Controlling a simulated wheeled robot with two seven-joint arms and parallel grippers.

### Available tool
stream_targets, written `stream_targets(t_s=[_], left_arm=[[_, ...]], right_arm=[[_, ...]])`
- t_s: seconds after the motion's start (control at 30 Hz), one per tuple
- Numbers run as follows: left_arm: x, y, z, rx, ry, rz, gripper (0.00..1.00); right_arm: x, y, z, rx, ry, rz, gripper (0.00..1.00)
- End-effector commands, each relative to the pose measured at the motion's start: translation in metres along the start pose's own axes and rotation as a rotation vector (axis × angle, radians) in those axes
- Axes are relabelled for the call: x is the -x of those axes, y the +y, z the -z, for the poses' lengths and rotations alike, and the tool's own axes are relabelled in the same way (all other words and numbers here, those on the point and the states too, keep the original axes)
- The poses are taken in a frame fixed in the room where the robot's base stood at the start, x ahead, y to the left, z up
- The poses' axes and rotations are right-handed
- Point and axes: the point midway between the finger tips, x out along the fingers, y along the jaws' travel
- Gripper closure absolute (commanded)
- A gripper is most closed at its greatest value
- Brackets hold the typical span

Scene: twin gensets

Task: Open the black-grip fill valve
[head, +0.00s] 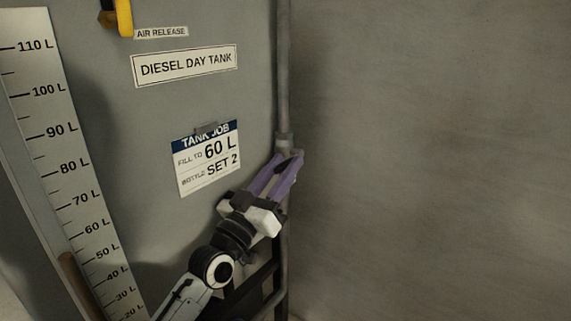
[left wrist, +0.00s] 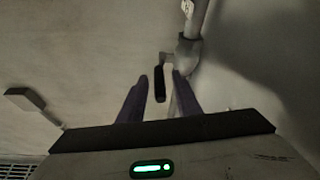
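My left gripper (head: 288,160) has purple fingers and is in front of the vertical pipe at the tank's right edge. In the left wrist view the gripper (left wrist: 159,83) is open, its two fingers standing apart. The valve's black grip (left wrist: 159,84) shows between the fingers, with a visible gap to the left finger. I cannot tell whether it touches either finger. In the head view the dark grip (head: 289,163) shows only as a small patch between the fingers. The valve body is mostly hidden there. My right gripper is in neither view.
The grey diesel day tank (head: 105,125) fills the left. It carries a level scale (head: 60,150), a job card (head: 208,160) and a yellow handle (head: 123,17) at the top. The grey pipe (head: 283,70) runs vertically. A bare wall (head: 430,150) fills the right.

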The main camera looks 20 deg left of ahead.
Motion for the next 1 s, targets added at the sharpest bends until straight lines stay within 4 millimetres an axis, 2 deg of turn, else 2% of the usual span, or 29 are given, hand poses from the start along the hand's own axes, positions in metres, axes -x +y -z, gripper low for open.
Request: stream_targets(t_s=[0.13,0.4,0.6,0.87,1.0], left_arm=[[-0.01,0.001,-0.001,0.002,-0.002,-0.001,0.69],[-0.011,0.001,-0.001,0.001,-0.002,-0.001,0.69],[-0.011,0.001,-0.001,0.0,-0.002,-0.001,1.0],[-0.012,0.001,0.0,0.0,-0.004,0.0,1.0],[-0.017,0.0,0.003,-0.002,-0.022,0.003,1.0]], right_arm=[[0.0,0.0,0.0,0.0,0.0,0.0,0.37],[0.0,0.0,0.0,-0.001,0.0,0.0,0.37],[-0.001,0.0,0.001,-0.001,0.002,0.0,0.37],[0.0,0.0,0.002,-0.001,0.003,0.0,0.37],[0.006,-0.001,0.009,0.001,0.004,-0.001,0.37]])
